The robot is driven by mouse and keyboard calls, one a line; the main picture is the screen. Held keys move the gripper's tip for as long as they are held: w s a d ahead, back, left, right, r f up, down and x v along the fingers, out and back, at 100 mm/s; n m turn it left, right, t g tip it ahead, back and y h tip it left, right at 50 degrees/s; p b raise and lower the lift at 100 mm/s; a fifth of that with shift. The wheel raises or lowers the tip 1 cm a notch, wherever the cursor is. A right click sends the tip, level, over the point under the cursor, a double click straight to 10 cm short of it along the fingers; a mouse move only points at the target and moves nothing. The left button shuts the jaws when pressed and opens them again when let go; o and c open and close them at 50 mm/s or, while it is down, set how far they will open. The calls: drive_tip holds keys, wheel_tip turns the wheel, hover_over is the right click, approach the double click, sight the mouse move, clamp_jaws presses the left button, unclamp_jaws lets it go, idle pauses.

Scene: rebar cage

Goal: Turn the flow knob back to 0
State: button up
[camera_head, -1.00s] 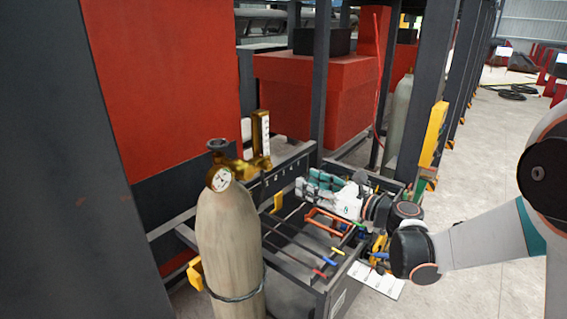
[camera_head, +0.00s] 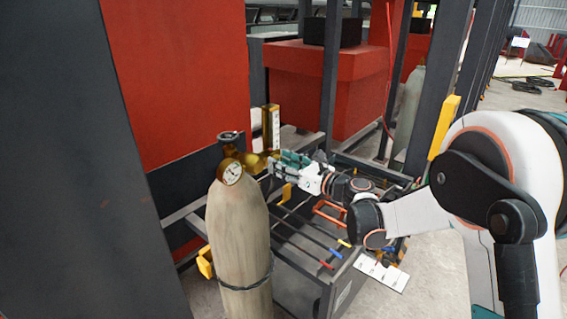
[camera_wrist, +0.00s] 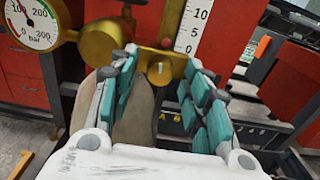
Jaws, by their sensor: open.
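The flow knob (camera_wrist: 160,73) is a round yellow knob with a pale mark. It sits low on a brass flow meter, and in the wrist view it shows between my fingertips. The white scale (camera_wrist: 189,27) above it reads 10, 5, 0 from top to bottom. My gripper (camera_wrist: 158,64) is open, with its teal-padded fingers on either side of the knob; I cannot tell whether they touch it. In the head view my gripper (camera_head: 281,166) is just right of the brass regulator, below the upright flow meter (camera_head: 271,128), and the knob is hard to make out there.
A round bar gauge (camera_wrist: 33,23) is left of the knob; it also shows in the head view (camera_head: 231,172). The regulator tops a tan gas cylinder (camera_head: 238,235). Dark frame posts (camera_head: 330,90) stand behind. A rack with coloured tools (camera_head: 300,237) lies below my arm.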

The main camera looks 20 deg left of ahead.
clamp_jaws()
drive_tip(key=shift+f+n+b, duration=0.1)
drive_tip(key=shift+n+b, duration=0.3)
drive_tip(key=shift+b, duration=0.15)
drive_tip(key=n+b, duration=1.2)
drive_tip(key=n, duration=1.1)
drive_tip(key=shift+n, duration=0.4)
drive_tip(key=shift+r, duration=0.2)
